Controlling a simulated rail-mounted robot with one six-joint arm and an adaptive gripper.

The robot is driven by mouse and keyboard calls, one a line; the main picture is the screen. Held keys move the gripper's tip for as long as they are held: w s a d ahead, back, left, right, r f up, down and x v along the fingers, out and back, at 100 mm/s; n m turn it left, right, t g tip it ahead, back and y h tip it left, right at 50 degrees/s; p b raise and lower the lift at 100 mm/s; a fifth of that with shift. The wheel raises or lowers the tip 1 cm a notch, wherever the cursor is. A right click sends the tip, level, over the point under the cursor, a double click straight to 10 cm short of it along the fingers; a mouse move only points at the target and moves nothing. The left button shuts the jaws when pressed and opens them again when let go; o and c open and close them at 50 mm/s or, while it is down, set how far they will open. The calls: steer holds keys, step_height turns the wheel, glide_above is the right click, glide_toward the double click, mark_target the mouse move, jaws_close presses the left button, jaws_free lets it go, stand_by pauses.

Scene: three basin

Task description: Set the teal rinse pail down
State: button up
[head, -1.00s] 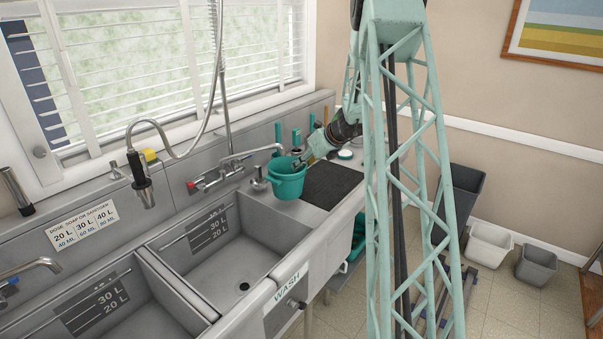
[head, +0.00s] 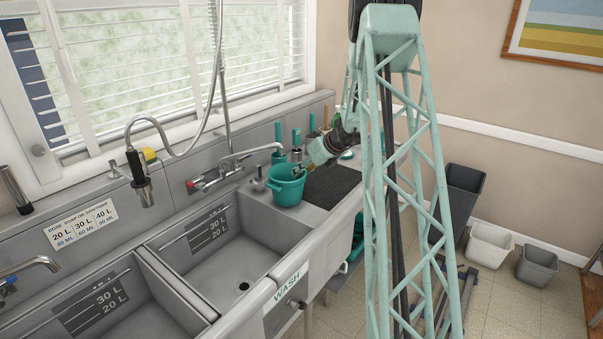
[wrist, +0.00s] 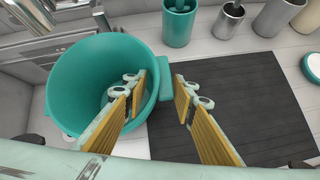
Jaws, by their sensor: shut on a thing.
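The teal rinse pail (head: 287,191) is upright at the right end of the wash basin, beside the dark ribbed mat (head: 332,187). My gripper (head: 302,171) reaches it from the right and is shut on its right rim. In the wrist view, one finger of my gripper (wrist: 160,84) is inside the pail (wrist: 75,75) and the other is outside, with the rim's side lug between them. The pail looks empty. Its underside is hidden, so I cannot tell whether it touches the steel deck.
The mat (wrist: 225,110) lies right of the pail. Teal and metal canisters (wrist: 179,22) stand behind it. Bins (head: 490,244) stand on the floor at right.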

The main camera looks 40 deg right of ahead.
steer(key=shift+f, duration=0.35)
steer(key=o, duration=1.2)
steer(key=shift+c, duration=0.2)
steer(key=shift+r, duration=0.2)
steer(key=shift+r, duration=0.35)
steer(key=shift+s+d+r, duration=0.1)
steer(key=shift+s+r, duration=0.1)
steer(key=shift+r, duration=0.1)
steer(key=p+v, duration=0.1)
steer(key=v, duration=1)
steer(key=shift+p, duration=0.3)
steer(key=shift+s, duration=0.1)
